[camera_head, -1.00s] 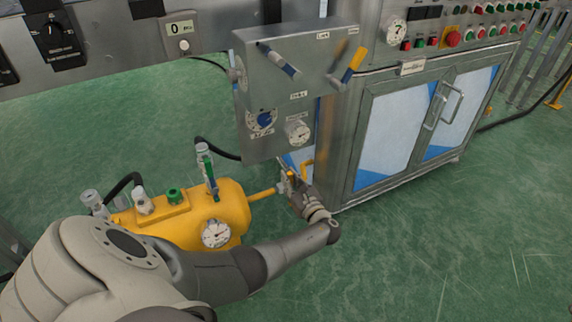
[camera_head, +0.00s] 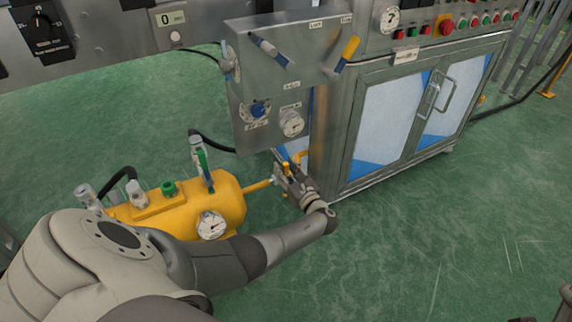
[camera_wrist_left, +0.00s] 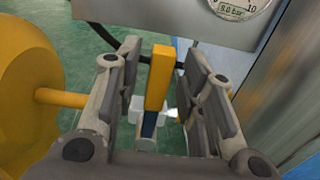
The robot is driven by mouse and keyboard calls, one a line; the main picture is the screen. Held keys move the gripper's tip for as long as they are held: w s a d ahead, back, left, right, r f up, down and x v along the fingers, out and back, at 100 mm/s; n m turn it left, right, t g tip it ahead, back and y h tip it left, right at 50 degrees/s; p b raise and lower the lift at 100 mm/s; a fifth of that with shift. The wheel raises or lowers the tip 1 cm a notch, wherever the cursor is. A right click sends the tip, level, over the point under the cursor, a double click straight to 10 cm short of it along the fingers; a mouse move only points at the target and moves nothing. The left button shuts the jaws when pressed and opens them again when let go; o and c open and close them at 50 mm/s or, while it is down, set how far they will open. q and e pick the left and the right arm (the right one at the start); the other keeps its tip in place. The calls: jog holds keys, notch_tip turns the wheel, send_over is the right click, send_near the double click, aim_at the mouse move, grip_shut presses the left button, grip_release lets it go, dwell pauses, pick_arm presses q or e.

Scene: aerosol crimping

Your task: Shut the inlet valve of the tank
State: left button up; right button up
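The yellow tank (camera_head: 228,197) lies at the lower left in the head view, with a round gauge (camera_head: 211,225) on its end. A yellow pipe (camera_head: 258,186) runs from it to the right, towards a valve by the cabinet. My left gripper (camera_head: 281,171) is at that valve. In the left wrist view, the yellow valve handle (camera_wrist_left: 160,78) stands between the fingers of my left gripper (camera_wrist_left: 160,80). The fingers are open, with gaps on both sides of the handle. The valve body is mostly hidden. A small dark part at the head view's lower right edge may be my right gripper.
A grey panel box (camera_head: 290,65) with levers, a blue dial and a gauge (camera_head: 291,123) hangs above the valve. A steel cabinet (camera_head: 340,150) with two doors stands right of it. Green floor (camera_head: 430,240) at right is clear.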

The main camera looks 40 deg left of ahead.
pick_arm(q)
jog(key=v, duration=1.2)
jog(key=shift+w+f, duration=0.1)
